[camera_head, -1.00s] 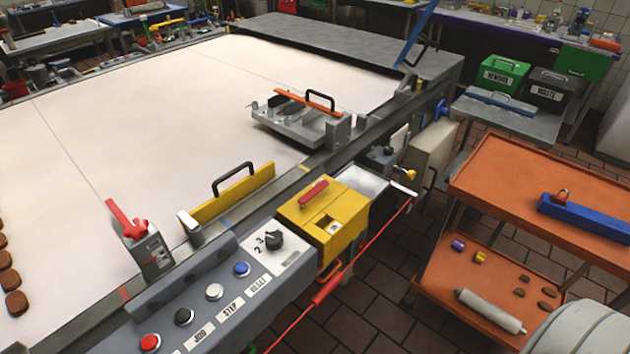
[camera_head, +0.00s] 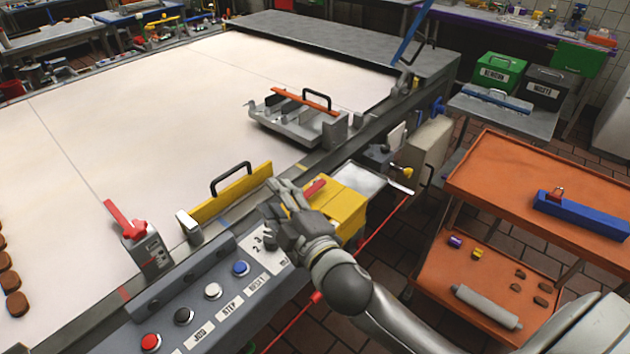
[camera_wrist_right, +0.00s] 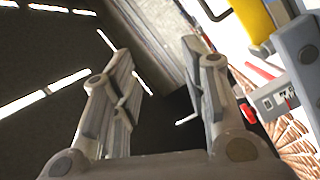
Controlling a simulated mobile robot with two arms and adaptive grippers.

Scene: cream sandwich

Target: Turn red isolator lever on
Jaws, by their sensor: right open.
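A short red lever (camera_head: 315,188) lies on top of a yellow box (camera_head: 342,205) at the conveyor's near side. A second red lever (camera_head: 123,220) stands tilted on a small grey box (camera_head: 150,255) at the belt's left. I cannot tell from the pictures which one is the isolator. My right gripper (camera_head: 283,193) is over the left part of the yellow box, beside its lever, and hides the box's front and part of the knob. In the right wrist view my gripper (camera_wrist_right: 160,85) is open and empty. My left gripper is not in view.
A yellow guard bar with a black handle (camera_head: 230,195) stands just left of my gripper. A grey panel with several buttons (camera_head: 212,291) lies in front. A red cord (camera_head: 385,232) runs along the near side. An orange cart (camera_head: 490,170) stands at the right.

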